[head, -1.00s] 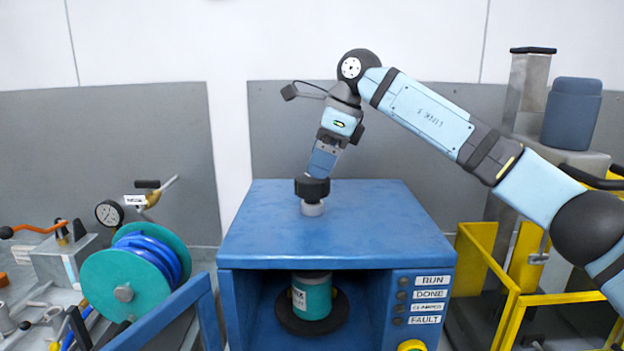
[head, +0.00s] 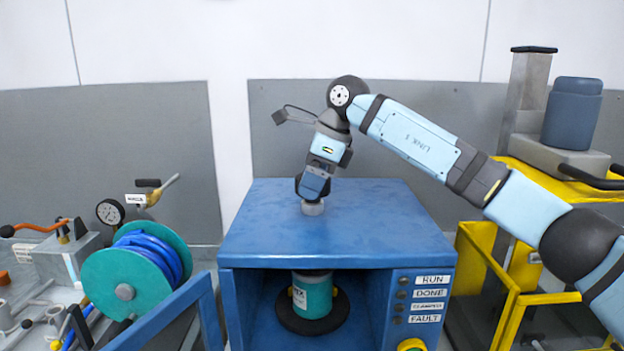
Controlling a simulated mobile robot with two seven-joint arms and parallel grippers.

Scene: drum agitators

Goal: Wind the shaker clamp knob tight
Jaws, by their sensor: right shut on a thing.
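The blue shaker cabinet (head: 400,225) stands in the middle of the head view. The clamp knob sits on its top; the black knob is mostly covered by my gripper, and its grey base (head: 312,208) shows below. My right gripper (head: 312,190) points down from above and is shut on the knob. Inside the open front, a teal can (head: 313,295) stands upright on a dark round plate (head: 290,322). Its upper end is hidden by the cabinet top. My left gripper is not in view.
A label panel (head: 428,297) with RUN, DONE and FAULT is on the cabinet front at right. A teal hose reel (head: 112,290) and a gauge (head: 110,212) are at left. Yellow rails (head: 500,300) stand at right. The rest of the cabinet top is clear.

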